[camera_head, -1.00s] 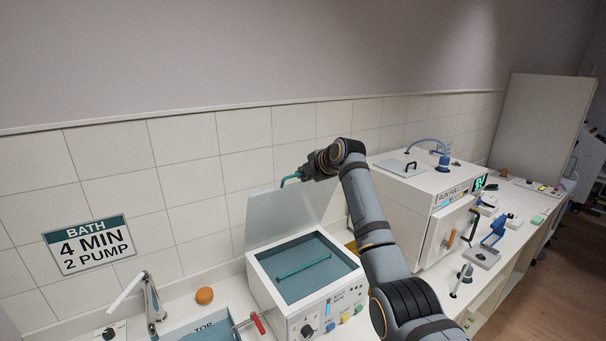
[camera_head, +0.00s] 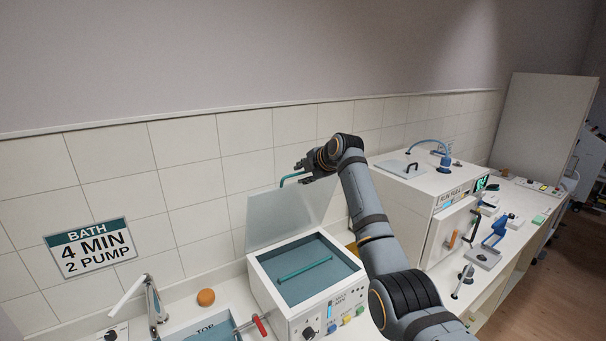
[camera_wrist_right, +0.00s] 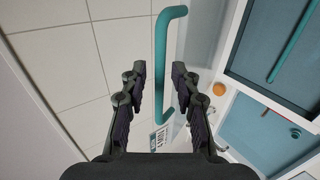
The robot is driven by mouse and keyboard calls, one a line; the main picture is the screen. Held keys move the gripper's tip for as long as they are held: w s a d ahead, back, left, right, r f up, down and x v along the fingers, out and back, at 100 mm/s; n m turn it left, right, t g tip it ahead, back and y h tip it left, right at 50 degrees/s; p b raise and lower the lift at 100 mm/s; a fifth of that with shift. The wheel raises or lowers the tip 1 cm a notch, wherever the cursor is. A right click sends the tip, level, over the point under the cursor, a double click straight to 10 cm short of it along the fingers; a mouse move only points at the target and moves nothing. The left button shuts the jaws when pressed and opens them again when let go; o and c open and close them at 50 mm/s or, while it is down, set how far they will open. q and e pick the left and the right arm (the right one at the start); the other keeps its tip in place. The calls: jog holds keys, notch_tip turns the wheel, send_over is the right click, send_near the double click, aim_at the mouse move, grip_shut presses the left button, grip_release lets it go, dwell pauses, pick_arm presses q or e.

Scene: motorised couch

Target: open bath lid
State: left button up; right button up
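The bath (camera_head: 262,290) is a white box with a blue-grey inside and a teal bar in it. Its translucent grey lid (camera_head: 285,218) stands raised, near upright, at the back edge, so the opening is uncovered. The teal lid handle (camera_head: 290,178) is at the lid's top. My right gripper (camera_head: 306,174) is beside that handle. In the right wrist view, my right gripper (camera_wrist_right: 159,72) is open, and the handle (camera_wrist_right: 160,45) runs between its fingertips with a gap to either side. My left gripper is not in view.
A tap (camera_head: 151,300) and a sink lie left of the bath, with an orange round object (camera_head: 206,297) behind. A white machine (camera_head: 425,205) with a blue hose stands to the right. A tiled wall (camera_head: 245,150) is close behind the lid.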

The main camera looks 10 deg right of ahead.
jog(key=shift+s, duration=0.1)
jog(key=v, duration=1.1)
jog(key=shift+s+r, duration=0.25)
jog(key=shift+d, duration=0.1)
